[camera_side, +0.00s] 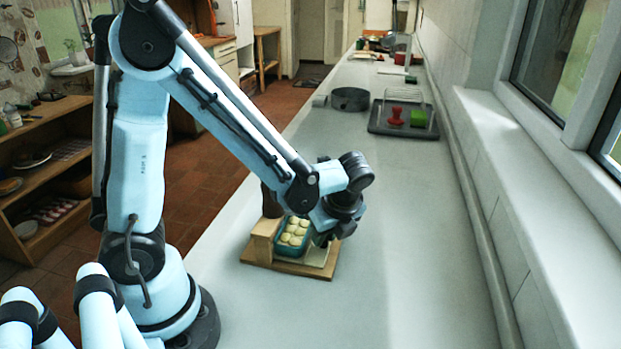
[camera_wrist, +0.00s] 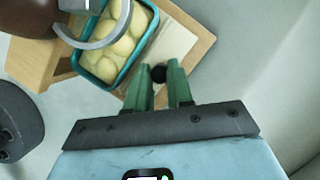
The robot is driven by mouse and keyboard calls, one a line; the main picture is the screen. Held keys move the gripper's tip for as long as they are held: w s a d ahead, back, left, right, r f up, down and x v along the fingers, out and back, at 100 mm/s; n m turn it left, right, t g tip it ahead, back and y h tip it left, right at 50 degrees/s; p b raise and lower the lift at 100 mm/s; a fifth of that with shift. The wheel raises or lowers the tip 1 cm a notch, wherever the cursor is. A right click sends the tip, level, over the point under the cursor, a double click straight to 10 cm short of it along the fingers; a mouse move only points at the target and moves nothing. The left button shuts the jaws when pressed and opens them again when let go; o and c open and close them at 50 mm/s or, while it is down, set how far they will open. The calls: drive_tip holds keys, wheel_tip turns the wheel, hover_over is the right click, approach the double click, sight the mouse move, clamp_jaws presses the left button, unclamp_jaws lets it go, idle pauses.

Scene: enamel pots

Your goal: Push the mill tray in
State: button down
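The mill stands on a wooden base (camera_side: 290,264), with a dark brown body (camera_side: 270,203) at its back left. A teal tray (camera_side: 283,250) full of pale round lumps sits on the base beside a wooden block (camera_side: 262,240). The tray (camera_wrist: 112,84) also shows in the wrist view. My gripper (camera_wrist: 159,68) is over the pale board on the right part of the base. Its green fingers stand apart, with a small dark knob (camera_wrist: 158,75) between their tips. I cannot tell whether they press on it or what it is fixed to.
A grey curved bar (camera_wrist: 105,38) arches over the tray's left end. Farther along the counter are a dark ring-shaped pan (camera_side: 350,99) and a dark rack tray (camera_side: 385,129) with a red thing and a green block. The counter right of the base is clear up to the wall.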

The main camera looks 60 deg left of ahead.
sight(303, 232)
drive_tip(key=s+a, duration=0.3)
drive_tip(key=shift+a, duration=0.1)
drive_tip(key=c, duration=1.3)
unclamp_jaws()
drive_tip(key=shift+v, duration=6.05)
drive_tip(key=shift+s, duration=0.1)
drive_tip(key=n+t+h, duration=0.1)
drive_tip(key=n+t, duration=0.1)
drive_tip(key=n, duration=0.4)
drive_tip(key=d+n+t+h, duration=0.1)
drive_tip(key=n+t+h, duration=0.1)
drive_tip(key=n, duration=0.4)
drive_tip(key=n+t+h, duration=0.1)
drive_tip(key=n+t, duration=0.2)
drive_tip(key=n, duration=0.3)
drive_tip(key=shift+w+d+f, duration=0.2)
drive_tip(key=shift+d, duration=0.15)
